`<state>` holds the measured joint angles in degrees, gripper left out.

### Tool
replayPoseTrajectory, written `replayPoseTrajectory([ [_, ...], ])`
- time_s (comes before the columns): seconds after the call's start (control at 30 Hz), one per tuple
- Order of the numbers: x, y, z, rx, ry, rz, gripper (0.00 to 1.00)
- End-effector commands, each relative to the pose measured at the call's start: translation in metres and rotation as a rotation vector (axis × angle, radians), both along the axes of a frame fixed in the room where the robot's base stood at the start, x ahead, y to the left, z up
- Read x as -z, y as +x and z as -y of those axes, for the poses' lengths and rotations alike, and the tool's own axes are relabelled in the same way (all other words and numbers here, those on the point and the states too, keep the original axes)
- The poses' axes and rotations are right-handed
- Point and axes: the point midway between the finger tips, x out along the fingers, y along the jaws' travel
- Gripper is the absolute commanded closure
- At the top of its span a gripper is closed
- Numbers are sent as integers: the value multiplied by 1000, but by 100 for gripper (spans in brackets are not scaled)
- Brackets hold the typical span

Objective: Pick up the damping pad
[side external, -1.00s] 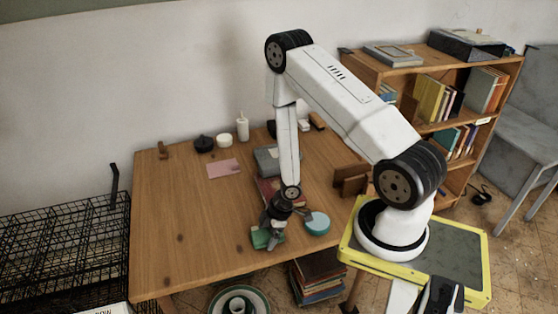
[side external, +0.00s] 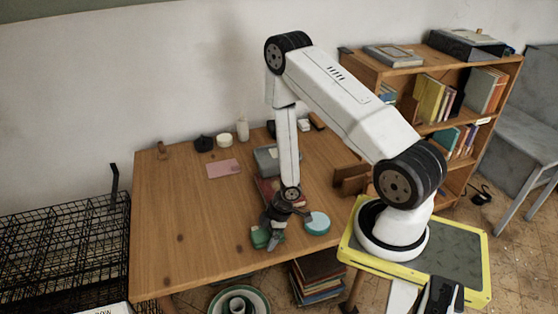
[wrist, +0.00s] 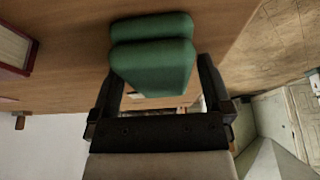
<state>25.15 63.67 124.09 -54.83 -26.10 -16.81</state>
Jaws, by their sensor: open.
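A green, soft-edged block (side external: 260,237), which I take to be the damping pad, lies on the wooden table near its front edge. In the wrist view the green block (wrist: 152,65) shows as two stacked rounded layers. My gripper (side external: 272,232) is low over it, pointing down. In the wrist view my open gripper (wrist: 158,85) has one dark finger on each side of the block's near end. I cannot tell whether either finger touches it. In the side view the gripper hides part of the block.
A teal round tin (side external: 317,223) stands close to the right of the gripper. Books (side external: 267,187) and a grey box (side external: 270,158) lie behind it. A pink sheet (side external: 223,169) lies farther back. The left part of the wooden table (side external: 175,225) is clear.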

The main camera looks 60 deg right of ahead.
Motion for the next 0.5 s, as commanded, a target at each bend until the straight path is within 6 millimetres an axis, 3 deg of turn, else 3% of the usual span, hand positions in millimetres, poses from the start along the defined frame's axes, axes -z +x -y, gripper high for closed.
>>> replayPoseTrajectory([
  [0.2, 2, 0, 0, 0, 0, 0, 0],
  [0.47, 2, 0, 0, 0, 0, 0, 83],
  [0.5, 2, 0, 0, 0, 0, 0, 83],
])
